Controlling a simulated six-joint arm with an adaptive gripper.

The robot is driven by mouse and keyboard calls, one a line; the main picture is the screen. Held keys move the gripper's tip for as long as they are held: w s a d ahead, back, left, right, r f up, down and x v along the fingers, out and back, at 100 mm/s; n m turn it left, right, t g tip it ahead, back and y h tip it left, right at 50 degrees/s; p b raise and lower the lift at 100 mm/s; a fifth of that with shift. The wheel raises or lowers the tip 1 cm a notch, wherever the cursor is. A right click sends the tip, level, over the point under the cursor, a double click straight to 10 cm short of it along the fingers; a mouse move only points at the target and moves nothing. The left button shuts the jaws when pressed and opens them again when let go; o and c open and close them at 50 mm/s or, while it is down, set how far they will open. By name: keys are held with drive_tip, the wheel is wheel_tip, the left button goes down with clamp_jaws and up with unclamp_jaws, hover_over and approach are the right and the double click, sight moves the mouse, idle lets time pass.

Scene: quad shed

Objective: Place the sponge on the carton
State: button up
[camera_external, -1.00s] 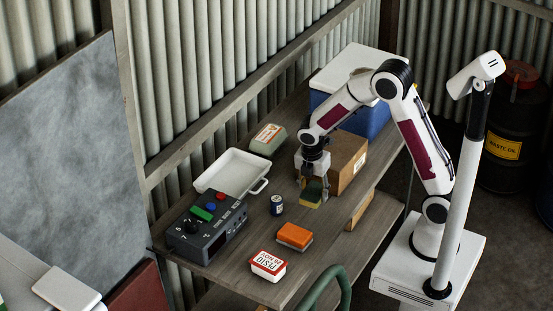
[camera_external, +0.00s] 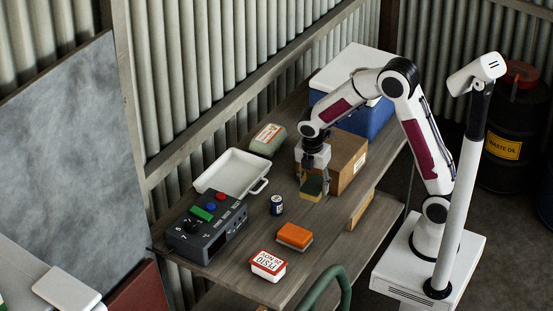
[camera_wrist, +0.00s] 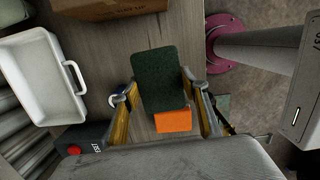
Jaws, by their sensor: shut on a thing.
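The sponge (camera_external: 313,187), green on one side and yellow on the other, is held by my gripper (camera_external: 314,180) just in front of the carton. In the wrist view its dark green face (camera_wrist: 158,80) lies between the two fingers (camera_wrist: 165,100). My gripper is shut on it and the sponge appears slightly above the table.
On the table (camera_external: 240,262) are a white tray (camera_external: 231,174), a control box (camera_external: 206,228), a dark can (camera_external: 277,205), an orange block (camera_external: 295,235), a red-and-white tub (camera_external: 268,265) and a pale green container (camera_external: 268,139). A blue cooler (camera_external: 372,118) stands behind the carton.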

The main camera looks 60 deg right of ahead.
drive_tip(key=w+d+r, duration=0.1)
drive_tip(key=d+r, duration=0.4)
drive_tip(key=d, duration=0.5)
wheel_tip(320, 180, up, 4)
hover_over(345, 157)
drive_tip(key=shift+a+r+m, duration=0.15)
drive_tip(key=shift+m, duration=0.15)
drive_tip(key=shift+f, duration=2)
drive_tip(key=shift+f, duration=0.15)
drive_tip(key=shift+f, duration=1.85)
drive_tip(key=shift+f, duration=0.1)
